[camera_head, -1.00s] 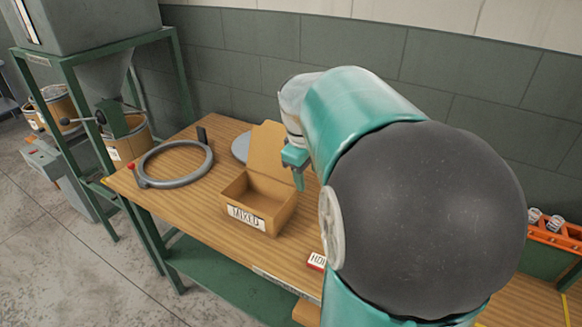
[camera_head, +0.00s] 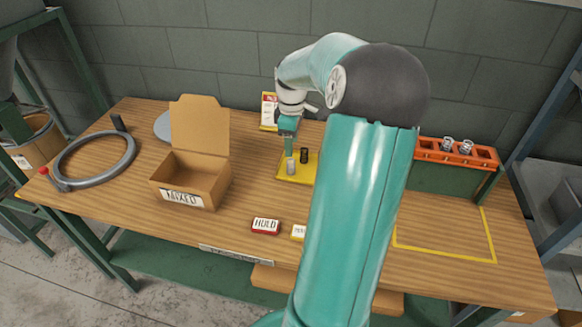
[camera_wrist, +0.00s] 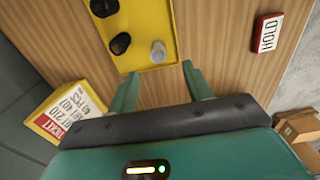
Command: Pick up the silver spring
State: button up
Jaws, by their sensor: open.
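The silver spring (camera_head: 291,167) stands on a yellow tray (camera_head: 285,180) beside a black spring (camera_head: 304,155). In the wrist view the silver spring (camera_wrist: 158,52) is near the tray's edge, with two black springs (camera_wrist: 120,43) to its left. My gripper (camera_head: 289,152) is over the tray, just above and behind the silver spring. In the wrist view my gripper's fingers (camera_wrist: 160,72) are apart and empty, and the spring shows just beyond the gap between their tips. My arm hides the tray's right side in the head view.
An open MIXED box (camera_head: 183,197) and a grey ring (camera_head: 95,160) stand to the left. A red HOLD block (camera_head: 265,226) lies in front. A yellow ticket holder (camera_head: 268,110) stands behind.

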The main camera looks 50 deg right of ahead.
aim_at(291, 161)
notch_tip(291, 161, down, 9)
jog(key=shift+w+d+r, duration=0.1)
jog(key=shift+w+r, duration=0.05)
jog(key=shift+r, duration=0.05)
jog(key=c, duration=1.1)
